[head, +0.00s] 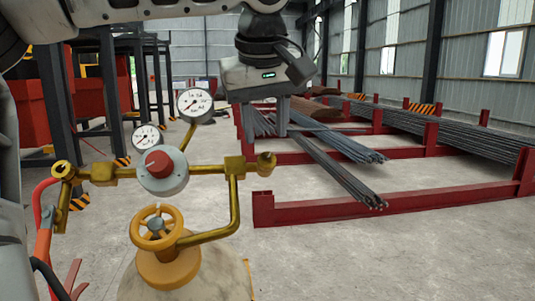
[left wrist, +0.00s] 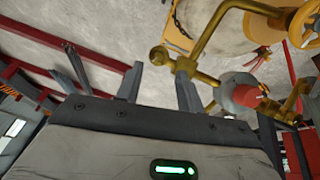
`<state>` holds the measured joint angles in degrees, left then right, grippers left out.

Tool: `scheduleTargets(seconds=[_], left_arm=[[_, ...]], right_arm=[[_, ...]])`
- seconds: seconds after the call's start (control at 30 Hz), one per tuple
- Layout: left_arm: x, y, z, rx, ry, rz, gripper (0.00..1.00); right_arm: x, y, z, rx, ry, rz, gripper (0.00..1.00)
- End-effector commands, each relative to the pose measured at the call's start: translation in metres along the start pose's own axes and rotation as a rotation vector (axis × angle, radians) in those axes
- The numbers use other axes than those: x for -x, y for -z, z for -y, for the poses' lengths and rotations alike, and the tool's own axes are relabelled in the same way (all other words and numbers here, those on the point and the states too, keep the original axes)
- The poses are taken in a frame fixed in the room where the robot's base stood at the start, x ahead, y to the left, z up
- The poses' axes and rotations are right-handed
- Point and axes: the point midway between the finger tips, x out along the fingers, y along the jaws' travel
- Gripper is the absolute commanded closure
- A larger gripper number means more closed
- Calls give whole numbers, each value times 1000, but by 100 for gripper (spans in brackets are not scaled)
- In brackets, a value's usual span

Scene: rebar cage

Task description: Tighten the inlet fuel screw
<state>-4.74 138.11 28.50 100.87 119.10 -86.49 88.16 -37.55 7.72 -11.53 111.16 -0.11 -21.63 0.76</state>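A brass pipe assembly (head: 205,170) sits on a tank (head: 205,275) in the head view. A grey regulator with a red knob (head: 157,161) is in its middle. A round brass screw knob (head: 266,165) ends its right side; it also shows in the left wrist view (left wrist: 159,56). Another brass fitting (head: 62,171) is at the left end. My left gripper (head: 264,125) points down above the right-end knob, apart from it. Its fingers are apart and empty in the left wrist view (left wrist: 160,72), with the knob beyond the gap. My right gripper is not visible.
Two dial gauges (head: 195,104) rise above the regulator. A yellow handwheel (head: 157,228) tops the tank. A red-orange hose (head: 42,240) hangs at left. Red racks (head: 390,205) with steel bars stand behind at right. The floor at front right is clear.

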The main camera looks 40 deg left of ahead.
Motion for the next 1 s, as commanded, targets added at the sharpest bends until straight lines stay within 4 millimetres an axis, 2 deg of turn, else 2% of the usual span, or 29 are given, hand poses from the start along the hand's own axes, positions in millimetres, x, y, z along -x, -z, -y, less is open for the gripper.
scheduleTargets(seconds=[0.1, 0.3, 0.5, 0.73, 0.77, 0.8, 0.87, 1.0], left_arm=[[-26, 0, 0, 0, 3, 3, 62], [-52, 0, 0, 1, 1, 1, 62], [-63, 0, 0, 0, 0, 1, 62], [-63, 0, 0, 0, -1, 0, 62], [-63, 0, 0, 0, -1, 0, 68], [-63, 0, 0, 1, -1, 0, 79], [-63, 0, 0, 1, -1, 0, 95], [-62, 0, 0, 0, 0, 0, 94]], right_arm=[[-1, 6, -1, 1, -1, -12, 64], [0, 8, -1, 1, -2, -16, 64], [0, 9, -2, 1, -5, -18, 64], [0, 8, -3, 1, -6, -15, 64], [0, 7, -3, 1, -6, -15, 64], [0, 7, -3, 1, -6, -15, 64], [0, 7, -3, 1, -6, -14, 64], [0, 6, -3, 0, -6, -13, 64]])
